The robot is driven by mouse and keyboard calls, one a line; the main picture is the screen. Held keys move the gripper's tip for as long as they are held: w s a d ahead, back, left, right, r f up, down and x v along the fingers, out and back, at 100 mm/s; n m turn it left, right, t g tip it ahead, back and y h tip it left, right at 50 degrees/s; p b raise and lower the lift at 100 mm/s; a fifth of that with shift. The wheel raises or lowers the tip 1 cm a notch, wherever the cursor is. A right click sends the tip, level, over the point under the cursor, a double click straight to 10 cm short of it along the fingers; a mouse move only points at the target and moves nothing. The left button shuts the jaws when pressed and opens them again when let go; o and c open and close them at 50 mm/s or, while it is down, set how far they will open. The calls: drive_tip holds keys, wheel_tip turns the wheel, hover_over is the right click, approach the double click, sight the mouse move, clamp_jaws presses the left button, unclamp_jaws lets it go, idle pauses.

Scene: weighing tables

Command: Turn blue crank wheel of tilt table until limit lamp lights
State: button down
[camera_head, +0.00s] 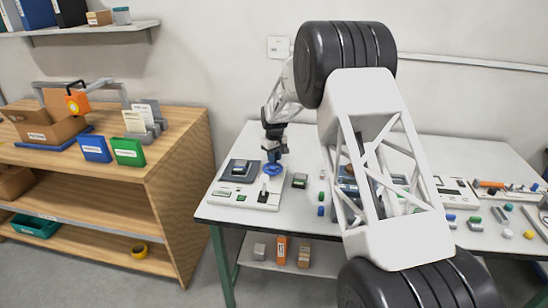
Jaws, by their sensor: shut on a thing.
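The blue crank wheel (273,169) sits at the right side of the tilt table (242,170), a light base with a dark tilting plate near the left end of the white table. My gripper (272,158) is directly above the wheel, pointing down, and is shut on it at its upper part. The fingertips are small and dark here, so the exact grip is hard to make out. A small green spot (241,198) shows on the front of the base. I cannot tell which spot is the limit lamp or whether it is lit.
My arm covers the middle of the white table (330,219). Several small parts lie at the right. A wooden shelf unit (185,150) stands to the left.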

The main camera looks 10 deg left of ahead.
drive_tip(key=c, duration=1)
unclamp_jaws()
drive_tip(key=shift+o, duration=0.2)
drive_tip(key=shift+r, duration=3.9)
